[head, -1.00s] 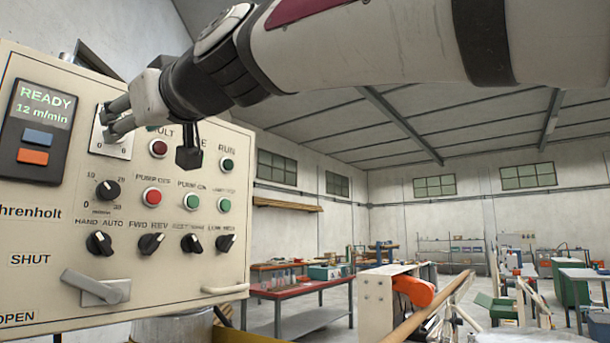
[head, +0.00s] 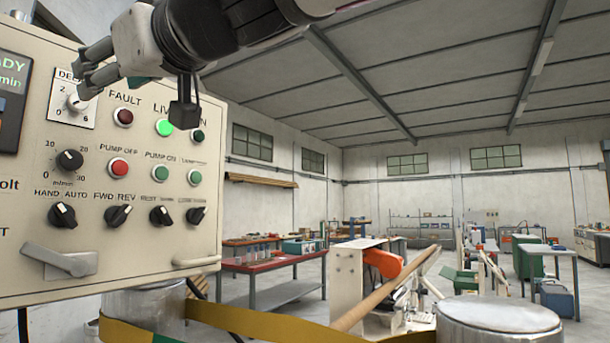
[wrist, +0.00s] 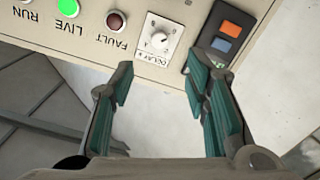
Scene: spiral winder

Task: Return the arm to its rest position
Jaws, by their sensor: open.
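My gripper (head: 88,70) is at the upper left in the head view, in front of the control panel (head: 120,222). In the wrist view my gripper (wrist: 163,95) is open, its two green-padded fingers apart with nothing between them. The delay dial (wrist: 160,40) shows beyond the fingertips, and I see a gap between the fingers and the dial. The dial also shows in the head view (head: 77,103), just below the fingers. My arm reaches in from the top of the head view. Its upper part is cut off by the frame.
The panel carries a lit green LIVE lamp (head: 164,127), several knobs and buttons, and a lever (head: 60,260). A metal cylinder (head: 500,318) stands at the lower right, with a yellow-green band (head: 250,322) left of it. A red-topped table (head: 272,260) stands behind. Open air lies right of the panel.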

